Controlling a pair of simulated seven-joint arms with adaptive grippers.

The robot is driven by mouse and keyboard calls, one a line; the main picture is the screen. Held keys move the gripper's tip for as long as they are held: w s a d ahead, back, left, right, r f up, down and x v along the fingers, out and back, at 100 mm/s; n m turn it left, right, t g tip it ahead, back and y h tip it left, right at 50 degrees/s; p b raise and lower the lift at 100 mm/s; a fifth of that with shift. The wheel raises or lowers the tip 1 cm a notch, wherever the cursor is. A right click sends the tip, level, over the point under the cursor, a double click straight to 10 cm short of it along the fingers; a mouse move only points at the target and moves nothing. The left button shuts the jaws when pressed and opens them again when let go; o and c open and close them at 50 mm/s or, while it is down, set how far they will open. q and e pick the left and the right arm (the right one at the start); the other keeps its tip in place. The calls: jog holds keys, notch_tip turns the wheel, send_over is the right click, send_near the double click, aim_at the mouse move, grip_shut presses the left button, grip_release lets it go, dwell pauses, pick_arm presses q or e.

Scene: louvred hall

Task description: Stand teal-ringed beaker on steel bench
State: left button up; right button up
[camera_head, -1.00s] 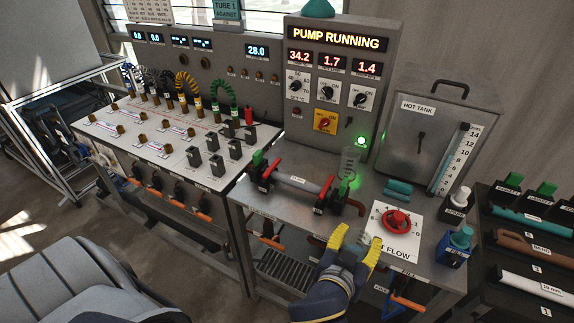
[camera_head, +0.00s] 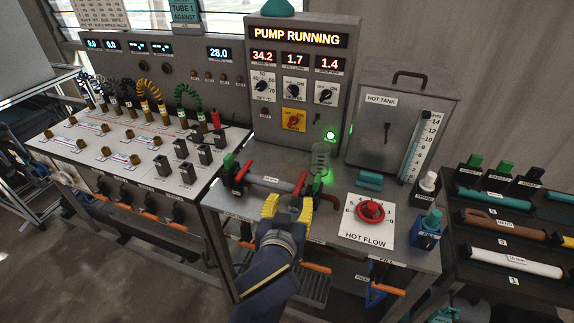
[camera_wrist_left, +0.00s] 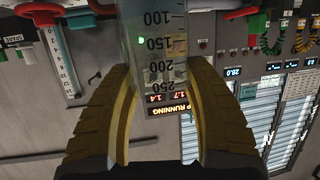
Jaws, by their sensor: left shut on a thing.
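My left gripper (camera_head: 289,201), with yellow fingers, is over the front of the steel bench (camera_head: 325,223) in the head view. In the left wrist view it is shut on a clear graduated beaker (camera_wrist_left: 155,45), whose marks run from 100 to 250. The fingers grip it near the 250 end. No teal ring shows on the visible part. In the head view the fingers largely hide the held beaker. Another clear graduated glass (camera_head: 320,158) stands on the bench behind the pipe, tinted green by a lamp. My right gripper is not in view.
A pipe with red and green handles (camera_head: 275,182) lies just beyond the gripper. Bare steel shows between pipe and plate.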

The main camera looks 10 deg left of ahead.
pick_arm(q)
jog(key=w+a+r+m+g+h, duration=0.1)
jog(key=w+a+r+m+h, duration=0.15)
jog(key=w+a+r, duration=0.65)
jog(key=w+a+r+m+g+h, duration=0.1)
jog(key=w+a+r+m+h, duration=0.15)
jog(key=w, duration=1.25)
jog(key=w+a+r+m+h, duration=0.25)
jog(key=w+a+r, duration=0.35)
jog(key=w, duration=0.6)
notch_tip(320, 180, down, 22)
jog(key=s+d+m+g+h, duration=0.1)
jog(key=s+m+g+h, duration=0.1)
jog(key=m+g+h, duration=0.1)
jog(key=shift+s+d+f+g+h, duration=0.2)
jog(key=shift+d+g+h, duration=0.25)
jog(key=shift+h, duration=0.3)
jog(key=shift+a+m, duration=0.1)
jog(key=shift+m, duration=0.15)
jog(key=o, duration=1.6)
jog(key=shift+f, duration=0.1)
jog(key=shift+c, duration=0.2)
